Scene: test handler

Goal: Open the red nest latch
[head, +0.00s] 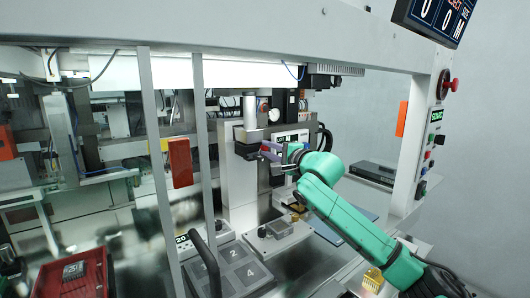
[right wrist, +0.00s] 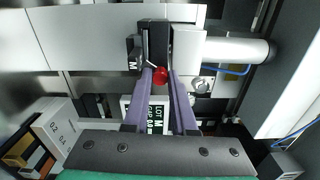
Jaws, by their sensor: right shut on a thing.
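The red nest latch shows as a round red knob (right wrist: 161,76) in the right wrist view, in front of a dark block. My right gripper (right wrist: 161,84) has its two purple fingers closed in on the knob from both sides and is shut on it. In the head view my right gripper (head: 267,151) reaches in from the right on a green arm, at the dark head of the grey station. The latch is mostly hidden there behind the fingers. My left gripper is not in view.
A grey upright post (head: 204,150) and an orange-red box (head: 180,163) stand left of the station. A numbered grey tray (head: 235,268) lies below. A white cylinder (right wrist: 235,50) is close right of the fingers in the wrist view. A red case (head: 75,277) is at bottom left.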

